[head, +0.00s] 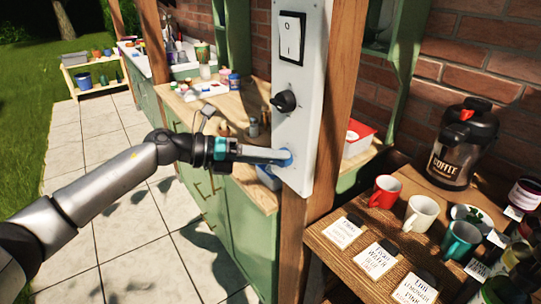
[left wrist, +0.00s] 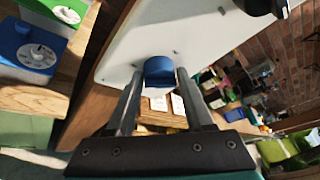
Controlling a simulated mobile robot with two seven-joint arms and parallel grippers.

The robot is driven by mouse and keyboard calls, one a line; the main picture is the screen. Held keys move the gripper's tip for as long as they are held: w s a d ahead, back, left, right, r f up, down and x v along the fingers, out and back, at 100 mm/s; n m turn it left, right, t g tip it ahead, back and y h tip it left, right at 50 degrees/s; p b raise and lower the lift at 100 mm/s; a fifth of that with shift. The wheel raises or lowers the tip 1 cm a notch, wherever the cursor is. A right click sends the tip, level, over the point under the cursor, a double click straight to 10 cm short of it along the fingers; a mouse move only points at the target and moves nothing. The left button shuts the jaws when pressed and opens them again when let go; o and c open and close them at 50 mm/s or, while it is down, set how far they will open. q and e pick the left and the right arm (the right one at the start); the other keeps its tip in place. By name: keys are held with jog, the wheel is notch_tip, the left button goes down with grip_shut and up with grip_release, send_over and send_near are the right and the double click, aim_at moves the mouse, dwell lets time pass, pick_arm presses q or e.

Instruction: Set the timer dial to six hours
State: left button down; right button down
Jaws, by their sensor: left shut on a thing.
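A white panel (head: 302,105) is fixed to a wooden post and carries a white rocker switch (head: 291,38) at the top, a black knob (head: 284,101) in the middle and a blue dial (head: 287,162) at the bottom. My left gripper (head: 283,156) reaches in from the left and is shut on the blue dial. In the left wrist view the blue dial (left wrist: 159,70) sits between the two fingertips, against the panel. No hour marks are readable, and the fingers hide part of the dial. The black knob (left wrist: 262,4) shows at that view's top edge. My right gripper is not in view.
A wooden table (head: 330,238) on the right holds mugs, a coffee jug (head: 463,145) and several small cards. A green cabinet (head: 247,232) with a wooden top stands behind the arm. The paved ground on the left is free.

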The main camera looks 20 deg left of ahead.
pick_arm(q)
jog(key=shift+f, duration=0.2)
jog(key=c, duration=0.6)
grip_release()
jog(key=shift+c, duration=0.2)
jog(key=o, duration=0.3)
jog(key=shift+r, duration=0.1)
jog(key=shift+b+v, duration=0.85)
jog(key=shift+v, duration=6.75)
jog(key=shift+w+r, duration=0.1)
